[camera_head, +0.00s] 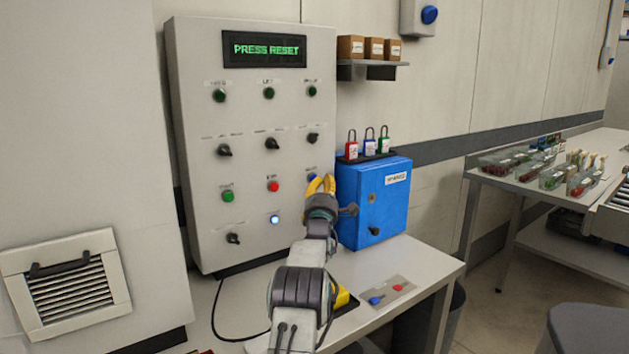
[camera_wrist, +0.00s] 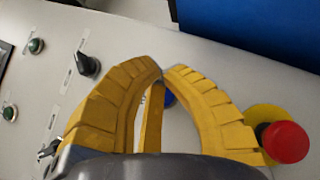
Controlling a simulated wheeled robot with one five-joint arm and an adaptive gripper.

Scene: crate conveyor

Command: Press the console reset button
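The console (camera_head: 250,130) is a grey upright panel with a dark display (camera_head: 264,49) reading "PRESS RESET" in green. A blue button (camera_head: 311,177) sits in its right column, just beside my gripper (camera_head: 325,184). The same blue button shows partly hidden behind the yellow fingers in the wrist view (camera_wrist: 169,99). My gripper's fingertips (camera_wrist: 164,72) come together in front of the panel with nothing between them; contact with the panel cannot be told. A red button (camera_head: 273,186) and a lit whitish-blue button (camera_head: 275,219) are left of my gripper. Button labels are too small to read.
A red mushroom button (camera_wrist: 285,142) on a yellow base is near the fingers, hidden in the head view. A black knob (camera_wrist: 88,65) is on their other side. A blue box (camera_head: 372,203) with several padlocks stands close right, on the table (camera_head: 425,262).

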